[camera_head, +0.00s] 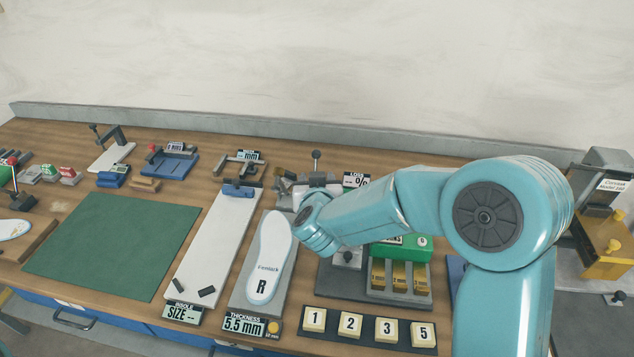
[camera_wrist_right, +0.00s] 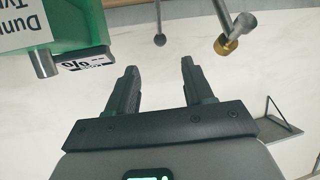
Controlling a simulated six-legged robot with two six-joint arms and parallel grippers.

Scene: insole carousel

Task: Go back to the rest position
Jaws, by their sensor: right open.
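My right arm comes in from the right in the head view and reaches left over the bench, its wrist above the area right of the white insole. My right gripper (camera_wrist_right: 158,82) is open in the right wrist view, its two dark fingers apart with nothing between them. In the head view its fingers are hidden or too unclear to make out. The white insole (camera_head: 268,258), marked R, lies on the grey thickness station, whose display (camera_head: 245,325) reads 5.5 mm. My left gripper is not in view.
Number keys (camera_head: 369,328) and a green device (camera_head: 402,248) stand near my right arm. A long white size board (camera_head: 215,245) and an empty green mat (camera_head: 113,245) lie left. In the wrist view, a green housing (camera_wrist_right: 72,25) and a brass-tipped rod (camera_wrist_right: 228,42) are close to the fingers.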

